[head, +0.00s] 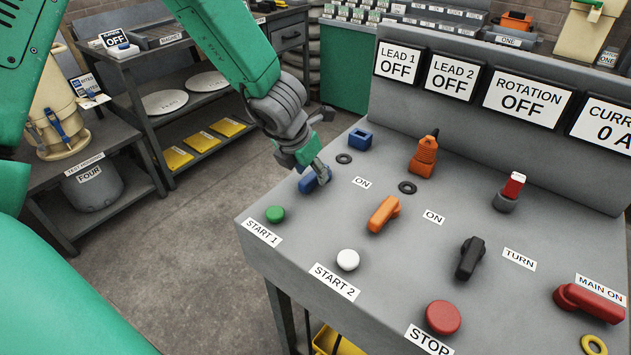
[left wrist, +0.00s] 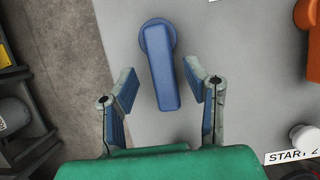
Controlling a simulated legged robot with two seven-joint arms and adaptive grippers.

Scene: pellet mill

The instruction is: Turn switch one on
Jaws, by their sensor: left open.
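The blue switch (head: 311,182) is at the left of the grey console, left of an ON label (head: 362,183). In the left wrist view the blue switch (left wrist: 161,65) has a round hub at the top and a long handle pointing down the picture, slightly tilted. My left gripper (head: 316,170) is at the switch, coming from above. Its fingers stand open, one each side of the handle, with visible gaps in the left wrist view. The gripper partly hides the switch in the head view. The LEAD 1 display (head: 398,63) reads OFF. My right gripper is not in view.
An orange switch (head: 383,214), a black switch (head: 470,258) and a red switch (head: 590,302) stand to the right. Green (head: 275,214), white (head: 347,260) and red (head: 443,317) buttons line the front. A blue socket (head: 360,139) and orange plug (head: 424,155) stand behind.

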